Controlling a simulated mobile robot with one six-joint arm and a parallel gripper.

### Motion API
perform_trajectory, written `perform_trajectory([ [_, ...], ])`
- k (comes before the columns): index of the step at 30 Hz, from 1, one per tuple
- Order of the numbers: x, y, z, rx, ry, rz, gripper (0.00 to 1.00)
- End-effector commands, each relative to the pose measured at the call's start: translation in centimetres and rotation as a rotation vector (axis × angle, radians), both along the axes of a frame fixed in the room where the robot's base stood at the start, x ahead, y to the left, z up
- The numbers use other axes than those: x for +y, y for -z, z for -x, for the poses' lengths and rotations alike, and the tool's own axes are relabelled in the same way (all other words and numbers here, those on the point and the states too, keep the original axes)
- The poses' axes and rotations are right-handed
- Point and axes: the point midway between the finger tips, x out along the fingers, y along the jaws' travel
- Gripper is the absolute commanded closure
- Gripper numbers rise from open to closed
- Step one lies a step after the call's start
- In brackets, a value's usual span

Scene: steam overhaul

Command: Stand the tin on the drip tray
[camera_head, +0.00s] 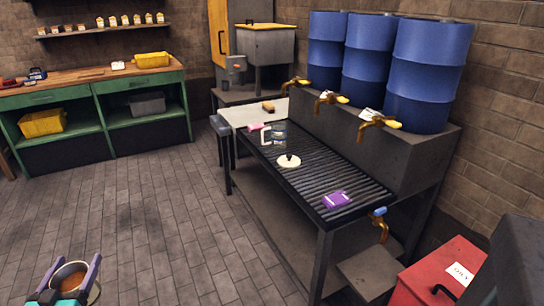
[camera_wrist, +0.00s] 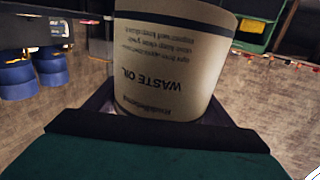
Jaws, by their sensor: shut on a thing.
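The tin (camera_head: 70,280) is an open, pale can with a brownish-orange inside, at the bottom left of the head view. My gripper (camera_head: 72,275) is shut on it, a finger on each side. In the wrist view the tin (camera_wrist: 170,60) fills the middle; its label reads WASTE OIL, upside down in that picture. The drip tray (camera_head: 303,181) is the black slatted top of the bench under the brass taps, well away from my gripper to the right. The tin's base is hidden.
On the drip tray stand a clear jug (camera_head: 279,136) with a white handle, a round cream object (camera_head: 289,161) with a dark knob and a purple packet (camera_head: 337,200). Blue barrels (camera_head: 428,75) stand behind. A red box (camera_head: 440,275) is at the right. Floor between is clear.

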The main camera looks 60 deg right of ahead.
Motion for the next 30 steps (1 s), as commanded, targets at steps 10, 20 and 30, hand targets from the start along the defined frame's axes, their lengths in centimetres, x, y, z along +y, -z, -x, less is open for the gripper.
perform_trajectory([
  [10,0.0,-0.2,0.0,-0.001,-0.001,0.002,0.85],
  [20,-4.4,-1.1,-0.3,-0.002,0.043,0.002,0.85],
  [30,-12.9,-2.5,-0.1,-0.001,0.123,0.001,0.85],
])
